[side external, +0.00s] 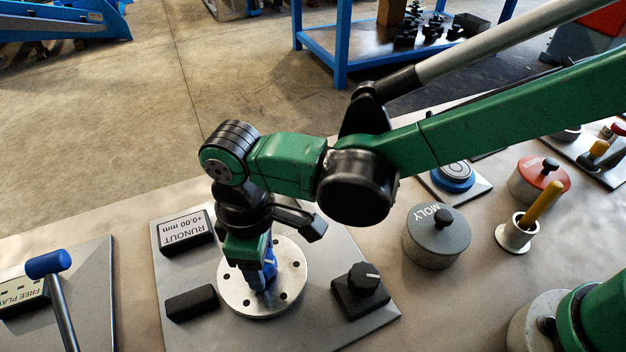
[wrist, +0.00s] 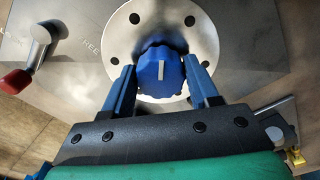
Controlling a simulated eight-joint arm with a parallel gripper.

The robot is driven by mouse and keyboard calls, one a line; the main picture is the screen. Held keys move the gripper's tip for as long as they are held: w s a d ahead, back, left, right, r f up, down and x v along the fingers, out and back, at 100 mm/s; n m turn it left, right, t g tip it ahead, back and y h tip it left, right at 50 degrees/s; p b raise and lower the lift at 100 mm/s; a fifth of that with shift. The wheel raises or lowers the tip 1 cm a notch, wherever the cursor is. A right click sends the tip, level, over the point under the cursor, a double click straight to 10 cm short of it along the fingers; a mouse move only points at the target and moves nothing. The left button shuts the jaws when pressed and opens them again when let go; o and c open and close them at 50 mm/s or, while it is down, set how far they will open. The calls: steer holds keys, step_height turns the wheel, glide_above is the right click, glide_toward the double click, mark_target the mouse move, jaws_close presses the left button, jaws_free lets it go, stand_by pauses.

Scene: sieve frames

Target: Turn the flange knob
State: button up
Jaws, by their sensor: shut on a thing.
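The flange knob (wrist: 160,76) is blue and scalloped with a white line on top, near upright in the wrist view. It sits at the centre of a silver round flange (side external: 291,282) with several holes, also seen in the wrist view (wrist: 207,38). My gripper (wrist: 160,63) points down over the flange, with one blue finger on each side of the knob, shut on it. In the side external view my gripper (side external: 264,277) hides most of the knob.
The grey plate carries a runout display (side external: 186,232) reading +0.00 mm, a black block (side external: 191,303) and a black dial (side external: 361,288). A MOLY pot (side external: 436,240), a cup with a yellow handle (side external: 516,234) and a red-lidded pot (side external: 543,177) stand to the right.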

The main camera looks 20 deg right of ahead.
steer(key=m, duration=0.6)
steer(key=shift+m, duration=0.3)
steer(key=m, duration=0.6)
steer(key=shift+a, duration=0.1)
steer(key=m, duration=0.6)
steer(key=shift+m, duration=0.3)
steer(key=m, duration=0.6)
steer(key=shift+a, duration=0.1)
steer(key=shift+m, duration=0.4)
steer(key=o, duration=1.3)
steer(key=shift+r, duration=0.1)
